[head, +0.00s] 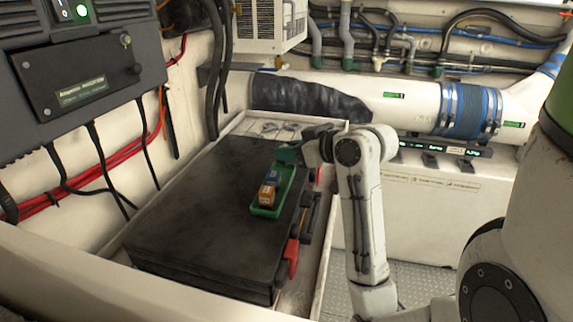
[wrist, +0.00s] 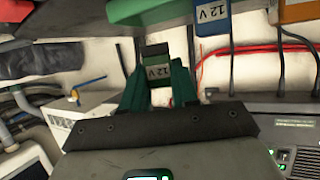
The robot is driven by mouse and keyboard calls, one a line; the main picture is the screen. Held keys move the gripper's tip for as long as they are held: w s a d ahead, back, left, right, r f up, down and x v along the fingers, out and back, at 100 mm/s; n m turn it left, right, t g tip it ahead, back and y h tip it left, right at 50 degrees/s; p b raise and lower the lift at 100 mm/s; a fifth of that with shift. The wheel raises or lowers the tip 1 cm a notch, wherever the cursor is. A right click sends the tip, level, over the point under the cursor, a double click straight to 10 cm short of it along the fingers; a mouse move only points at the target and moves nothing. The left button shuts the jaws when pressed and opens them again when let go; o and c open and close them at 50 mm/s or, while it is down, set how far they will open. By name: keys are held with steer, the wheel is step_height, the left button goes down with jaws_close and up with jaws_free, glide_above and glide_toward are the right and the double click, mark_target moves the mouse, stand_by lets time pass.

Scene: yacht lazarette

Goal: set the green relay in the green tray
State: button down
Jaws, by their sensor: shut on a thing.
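The green tray (head: 264,212) is long and narrow and lies on top of a black case. An orange relay (head: 266,195) and a blue relay (head: 272,178) sit in its nearer part. My gripper (head: 290,155) is at the tray's far end in the head view. The green tray (wrist: 145,12), blue relay (wrist: 213,18) and orange relay (wrist: 297,12) show along that view's top edge. I cannot tell whether the green relay touches the tray.
The black case (head: 190,205) has red latches (head: 290,258) on its right side. A dark control panel (head: 80,80) with hanging cables is at left. A white pipe with a blue clamp (head: 470,110) runs behind. Bare case top lies left of the tray.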

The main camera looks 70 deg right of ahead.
mark_target(286, 163)
steer(key=shift+w+f, duration=0.25)
steer(key=shift+f, duration=0.1)
steer(key=shift+w+f, duration=0.1)
steer(key=shift+f, duration=1.5)
steer(key=shift+f, duration=0.1)
steer(key=c, duration=1.1)
jaws_free()
